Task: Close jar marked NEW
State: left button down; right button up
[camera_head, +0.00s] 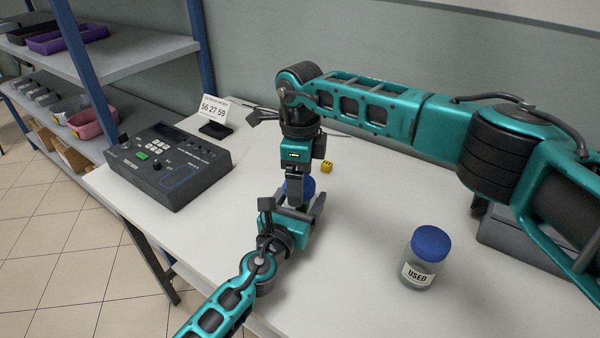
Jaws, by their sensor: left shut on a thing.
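A blue lid (308,187) shows between my two grippers over the table's middle. The jar under it is almost wholly hidden and no NEW label can be read. My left gripper (295,209) comes in from the bottom left and is shut around the jar below the lid. My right gripper (297,197) points down from above, with its fingers in front of the lid. Whether its fingers are closed on the lid cannot be seen. Whether the lid sits fully on the jar is also hidden.
A jar marked USED (419,272) with a blue lid stands upright at the front right. A dark control box (168,164) and a number display (215,112) stand at the left. A dark grey case (520,240) sits at the right.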

pick_arm(q)
jog(key=shift+f, duration=0.15)
pick_arm(e)
jog(key=shift+c, duration=0.4)
jog(key=c, duration=1)
jog(key=o, duration=1.2)
jog(key=shift+o, duration=0.2)
notch_tip(320, 180, up, 12)
pick_arm(q)
grip_release()
